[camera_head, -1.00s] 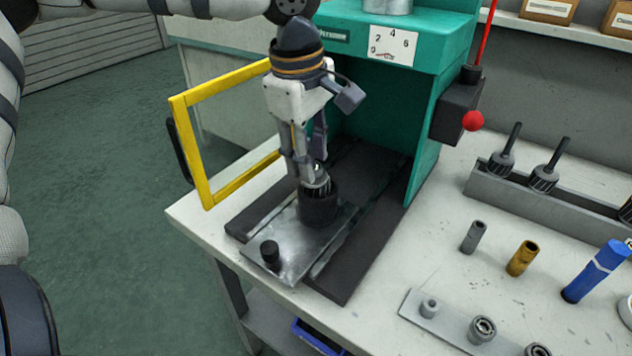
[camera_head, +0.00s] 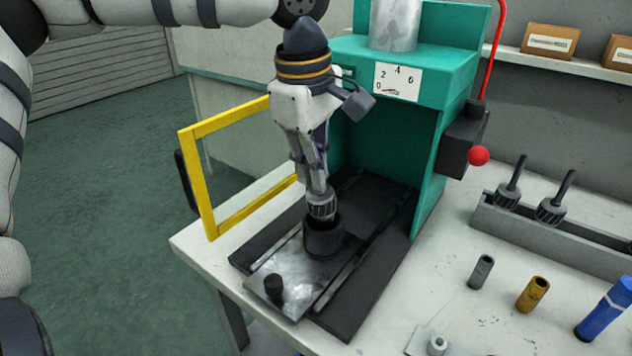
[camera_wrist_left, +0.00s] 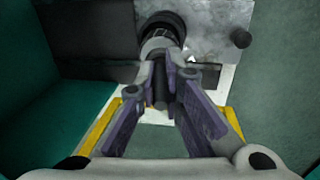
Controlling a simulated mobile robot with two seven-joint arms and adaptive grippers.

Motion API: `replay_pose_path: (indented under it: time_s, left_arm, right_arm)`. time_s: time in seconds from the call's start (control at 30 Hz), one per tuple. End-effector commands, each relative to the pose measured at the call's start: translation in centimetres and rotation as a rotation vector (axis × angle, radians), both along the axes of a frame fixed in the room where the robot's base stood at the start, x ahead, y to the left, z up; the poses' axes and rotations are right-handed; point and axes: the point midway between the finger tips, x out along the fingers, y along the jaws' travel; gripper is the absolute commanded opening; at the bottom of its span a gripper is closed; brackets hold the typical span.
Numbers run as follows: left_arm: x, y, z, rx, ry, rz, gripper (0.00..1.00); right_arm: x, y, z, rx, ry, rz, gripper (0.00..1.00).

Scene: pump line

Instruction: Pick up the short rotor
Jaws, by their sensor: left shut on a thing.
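The short rotor (camera_head: 321,207), a dark ribbed cylinder on a thin shaft, hangs upright from my left gripper (camera_head: 316,186). The fingers are shut on its shaft. The rotor is just above the mouth of a black round cup (camera_head: 323,238), its lower end close to the rim; I cannot tell whether they touch. In the left wrist view, the purple-grey fingers (camera_wrist_left: 163,86) close on the dark shaft, with the rotor body and cup beyond. My right gripper is not in view.
A yellow guard frame (camera_head: 203,190) stands open at left. At right are a rotor rack (camera_head: 550,236), a grey sleeve (camera_head: 481,272), a brass sleeve (camera_head: 532,294) and a blue tube (camera_head: 606,305).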

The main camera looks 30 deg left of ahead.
Motion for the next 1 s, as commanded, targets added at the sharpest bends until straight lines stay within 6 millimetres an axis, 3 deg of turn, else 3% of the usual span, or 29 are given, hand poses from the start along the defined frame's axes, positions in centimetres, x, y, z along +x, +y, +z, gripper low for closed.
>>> replay_pose_path:
  time_s: [0.27, 0.5, 0.7, 1.0]
  left_arm:
    - [-3.3, -1.7, 4.6, 0.0, -0.008, -0.004, 0.0]
    - [-8.4, -4.1, 7.7, 0.002, -0.006, -0.006, 0.0]
    - [-11.4, -5.6, 9.1, 0.001, -0.004, -0.003, 0.0]
    - [-12.3, -6.0, 9.5, 0.001, -0.002, -0.002, 0.0]
  right_arm:
    - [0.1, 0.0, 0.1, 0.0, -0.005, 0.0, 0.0]
    - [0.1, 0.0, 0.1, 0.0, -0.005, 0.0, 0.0]
    - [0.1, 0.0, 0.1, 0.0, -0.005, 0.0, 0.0]
    - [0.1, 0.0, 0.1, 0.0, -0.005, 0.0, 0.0]
